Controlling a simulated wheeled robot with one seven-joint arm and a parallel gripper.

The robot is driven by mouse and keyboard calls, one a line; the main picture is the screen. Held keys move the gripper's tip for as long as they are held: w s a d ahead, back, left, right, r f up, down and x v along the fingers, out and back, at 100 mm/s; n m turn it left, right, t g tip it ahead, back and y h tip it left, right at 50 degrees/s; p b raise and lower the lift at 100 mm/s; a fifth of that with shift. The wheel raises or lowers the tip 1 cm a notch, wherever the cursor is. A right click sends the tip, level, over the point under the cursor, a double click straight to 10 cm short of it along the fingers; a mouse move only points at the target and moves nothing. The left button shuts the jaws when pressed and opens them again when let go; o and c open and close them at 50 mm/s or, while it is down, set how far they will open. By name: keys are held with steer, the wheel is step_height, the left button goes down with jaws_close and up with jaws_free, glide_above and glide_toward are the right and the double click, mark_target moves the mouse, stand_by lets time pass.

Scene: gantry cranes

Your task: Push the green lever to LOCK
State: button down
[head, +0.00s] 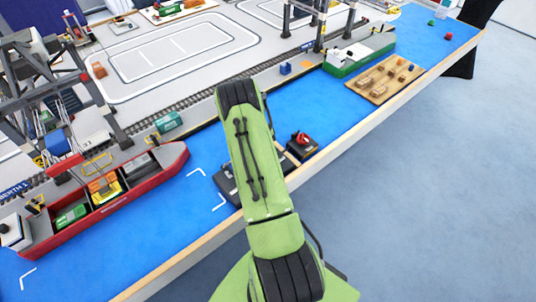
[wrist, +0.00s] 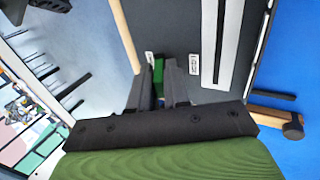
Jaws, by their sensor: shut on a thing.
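The green lever (wrist: 158,70) shows in the wrist view as a narrow green strip between my fingers. My gripper (wrist: 158,88) is shut on it. The lever stands on a dark control panel (wrist: 180,25). Two small white labels, a left one (wrist: 149,57) and a right one (wrist: 194,64), sit beside my fingertips, too small to read. My fingers cover the lever's lower part in this view. In the head view my arm hides the gripper and lever; only the edge of a dark panel (head: 225,180) shows beside the arm.
In the head view a dark box with a red control (head: 302,139) is right of my arm. A red ship (head: 110,200) lies left, a green ship (head: 358,55) upper right. A wooden board with pegs (head: 384,80) is near the table edge. The floor at right is clear.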

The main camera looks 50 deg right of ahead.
stand_by(0.3)
steer(key=c, duration=1.2)
jaws_free()
steer(key=p+v, duration=0.3)
steer(key=v, duration=1.2)
steer(key=shift+w+r, duration=0.2)
steer(key=shift+r, duration=0.15)
